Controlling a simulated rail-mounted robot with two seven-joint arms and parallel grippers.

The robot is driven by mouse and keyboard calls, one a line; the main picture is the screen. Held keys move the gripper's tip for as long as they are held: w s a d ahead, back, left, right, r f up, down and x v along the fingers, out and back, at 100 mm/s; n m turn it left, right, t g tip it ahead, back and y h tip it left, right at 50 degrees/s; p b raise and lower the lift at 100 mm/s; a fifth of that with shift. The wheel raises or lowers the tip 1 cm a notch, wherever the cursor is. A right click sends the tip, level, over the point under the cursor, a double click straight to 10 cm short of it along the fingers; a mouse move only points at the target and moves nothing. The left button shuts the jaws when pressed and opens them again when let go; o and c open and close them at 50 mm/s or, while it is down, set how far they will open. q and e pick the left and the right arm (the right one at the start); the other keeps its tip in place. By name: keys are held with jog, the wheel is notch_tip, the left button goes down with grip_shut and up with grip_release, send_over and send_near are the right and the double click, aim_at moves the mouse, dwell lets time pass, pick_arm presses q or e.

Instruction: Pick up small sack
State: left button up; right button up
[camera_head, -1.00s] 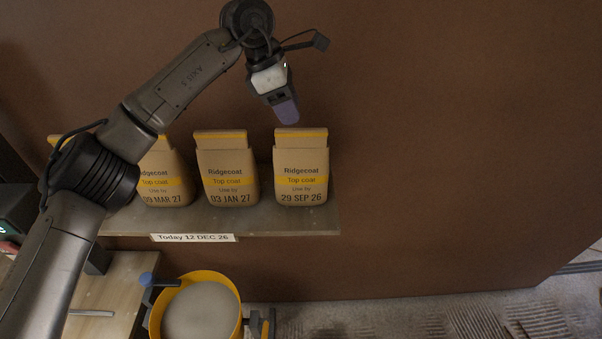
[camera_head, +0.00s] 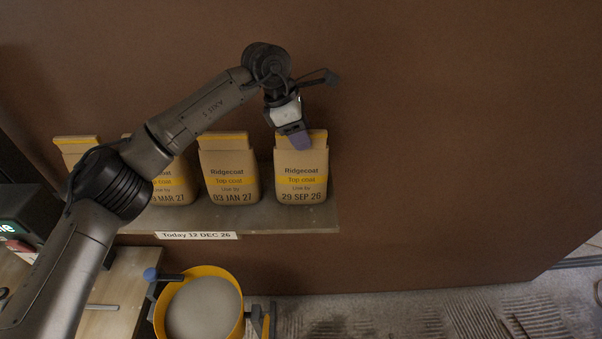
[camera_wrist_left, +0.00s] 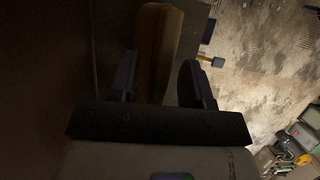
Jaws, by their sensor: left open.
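Several small tan paper sacks with yellow bands stand upright in a row on a shelf (camera_head: 270,220). The rightmost sack (camera_head: 301,187) reads "Ridgecoat Top coat, Use by 29 SEP 26". Left of it stands a sack (camera_head: 230,184) marked 03 JAN 27, then a sack (camera_head: 172,185) ending in MAR 27, partly behind my arm. The far-left sack (camera_head: 75,150) shows only its top. My left gripper (camera_head: 300,142) is open at the top of the rightmost sack. In the left wrist view its fingers (camera_wrist_left: 160,70) lie either side of a brown sack (camera_wrist_left: 158,40); contact is unclear.
A shelf-edge label (camera_head: 197,236) reads "Today 12 DEC 26". Below are a yellow bucket (camera_head: 240,290) with grey contents and a wooden bench (camera_head: 125,290). A brown wall (camera_head: 450,150) backs the shelf. Space right of the rightmost sack is clear.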

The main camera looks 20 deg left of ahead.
pick_arm(q)
jog(key=shift+f, duration=0.25)
dwell(0.5)
jog(key=shift+c, duration=0.2)
grip_shut()
dwell(1.1)
jog(key=shift+r, duration=0.15)
